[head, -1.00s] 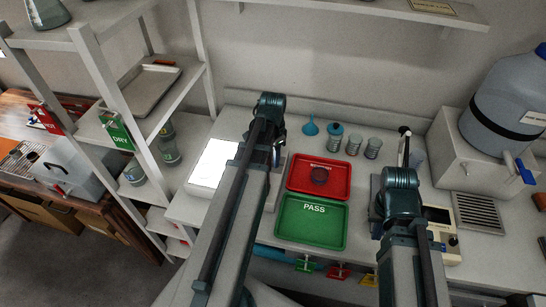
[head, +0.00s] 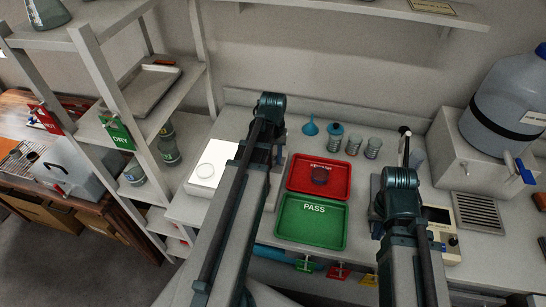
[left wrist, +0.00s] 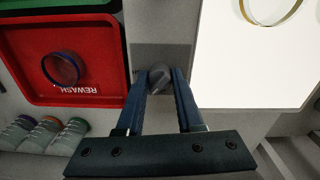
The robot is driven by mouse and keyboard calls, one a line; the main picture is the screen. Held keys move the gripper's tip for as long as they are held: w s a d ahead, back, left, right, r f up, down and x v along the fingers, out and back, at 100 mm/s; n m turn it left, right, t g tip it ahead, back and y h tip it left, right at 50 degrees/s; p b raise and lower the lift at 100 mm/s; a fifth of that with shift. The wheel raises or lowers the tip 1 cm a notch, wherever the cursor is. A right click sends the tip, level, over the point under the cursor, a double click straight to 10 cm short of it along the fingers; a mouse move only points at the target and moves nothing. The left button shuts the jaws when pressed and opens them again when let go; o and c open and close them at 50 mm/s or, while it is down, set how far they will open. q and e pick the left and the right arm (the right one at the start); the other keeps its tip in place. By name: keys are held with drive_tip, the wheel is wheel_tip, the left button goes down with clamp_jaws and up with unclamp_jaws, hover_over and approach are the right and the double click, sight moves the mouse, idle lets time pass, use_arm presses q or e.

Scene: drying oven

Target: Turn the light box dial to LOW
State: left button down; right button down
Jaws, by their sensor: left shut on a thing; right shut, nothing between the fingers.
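The light box (head: 208,182) stands left of my left arm in the head view, its top panel glowing white. A round clear rim (head: 205,170) shows on it. In the left wrist view the panel (left wrist: 250,65) fills the upper right. The grey dial (left wrist: 160,78) sits beside it, between my left fingertips. My left gripper (left wrist: 161,85) is shut on the dial. The dial's markings cannot be read, and my arm hides it in the head view. My right gripper (head: 401,180) is shut and empty, right of the trays, its fingertips mostly hidden.
A red REWASH tray (head: 342,185) holding a glass and a green PASS tray (head: 310,235) lie between my arms. Several glasses (head: 353,145) stand behind. A water container (head: 505,105) is at right, a shelf rack (head: 150,140) at left.

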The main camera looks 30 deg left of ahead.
sight(273, 157)
use_arm(q)
drive_tip(key=n, duration=0.3)
drive_tip(key=shift+n, duration=2.2)
drive_tip(key=c, duration=0.5)
unclamp_jaws()
drive_tip(key=shift+c, duration=0.2)
drive_tip(key=shift+r, duration=0.1)
use_arm(e)
drive_tip(key=shift+r, duration=0.1)
use_arm(q)
wheel_tip(273, 157, up, 14)
drive_tip(key=p, duration=1.4)
drive_tip(key=shift+f, duration=0.2)
use_arm(e)
wheel_tip(273, 157, up, 14)
